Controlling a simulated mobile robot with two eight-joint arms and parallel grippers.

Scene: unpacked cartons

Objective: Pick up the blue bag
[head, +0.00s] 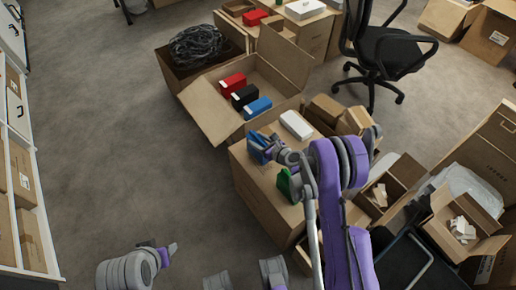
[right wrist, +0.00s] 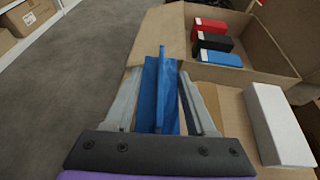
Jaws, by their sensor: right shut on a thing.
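The blue bag (head: 257,148) is at the far left edge of the top of a closed carton (head: 262,190). My right gripper (head: 266,147) reaches over that carton and is shut on the bag. In the right wrist view the blue bag (right wrist: 161,90) stands upright between the two grey fingers of the gripper (right wrist: 162,100). Whether the bag still touches the carton is hidden. My left gripper (head: 170,249) is low at the left over the floor, away from the bag; its finger gap is not clear.
A green bag (head: 287,185) and a white box (head: 296,125) are on the same carton. Behind stands an open carton (head: 214,122) with red, black and blue boxes. Small cartons and an office chair (head: 391,52) are at the right. Floor on the left is clear.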

